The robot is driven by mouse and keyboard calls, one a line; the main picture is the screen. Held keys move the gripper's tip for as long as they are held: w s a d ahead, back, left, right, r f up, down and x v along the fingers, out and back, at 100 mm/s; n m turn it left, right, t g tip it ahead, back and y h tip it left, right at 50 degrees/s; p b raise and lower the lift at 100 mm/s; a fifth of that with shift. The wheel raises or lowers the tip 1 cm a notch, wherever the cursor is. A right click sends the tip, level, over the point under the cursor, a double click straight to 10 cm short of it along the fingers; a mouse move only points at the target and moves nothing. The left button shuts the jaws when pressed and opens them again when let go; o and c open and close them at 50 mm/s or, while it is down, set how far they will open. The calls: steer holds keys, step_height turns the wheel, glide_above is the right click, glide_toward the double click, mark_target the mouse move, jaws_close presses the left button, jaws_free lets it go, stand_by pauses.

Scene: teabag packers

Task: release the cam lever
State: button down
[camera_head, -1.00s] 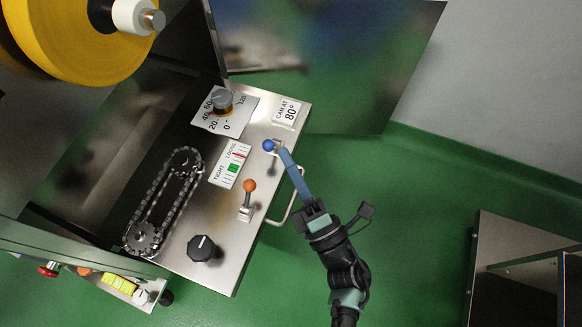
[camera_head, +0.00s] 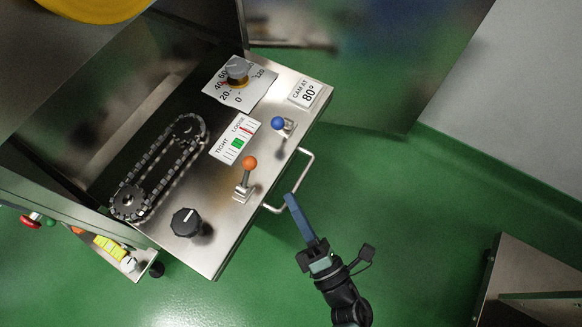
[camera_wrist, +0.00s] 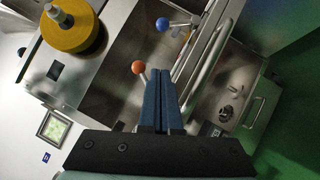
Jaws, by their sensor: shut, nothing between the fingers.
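Two ball-topped levers stand on the steel panel (camera_head: 215,245). The blue-knobbed lever (camera_head: 278,123) is by the right edge, below a "CAM AT 80°" label (camera_head: 307,93); its ball leans left of its base. The orange-knobbed lever (camera_head: 249,163) stands nearer, its ball above its base. No label names either as the cam lever. My gripper (camera_head: 289,197) is shut and empty, off the panel's right edge by the handle, touching neither lever. In the wrist view its blue fingers (camera_wrist: 160,73) are together, with the orange knob (camera_wrist: 138,67) left and the blue knob (camera_wrist: 163,24) beyond.
A bar handle (camera_head: 307,170) juts from the panel's right edge, close to my fingers. A numbered dial (camera_head: 237,72), a TIGHT/LOOSE gauge (camera_head: 236,139), a chain loop (camera_head: 160,165) and a black knob (camera_head: 186,222) are on the panel.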

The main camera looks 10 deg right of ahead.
mark_target(275, 174)
steer(key=b+x, duration=0.1)
steer(key=x, duration=0.7)
steer(key=shift+w+a, duration=0.1)
steer(key=shift+w, duration=0.25)
steer(key=shift+w+d+r+b, duration=0.2)
steer(key=shift+w+d+r, duration=0.1)
steer(key=shift+w, duration=0.25)
steer(key=shift+w+d+r+b, duration=0.15)
steer(key=shift+w+d+r, duration=0.1)
steer(key=shift+w, duration=0.3)
steer(key=shift+w+d+r, duration=0.2)
steer(key=shift+w+r, duration=0.1)
steer(key=shift+w, duration=0.25)
steer(key=shift+r, duration=0.1)
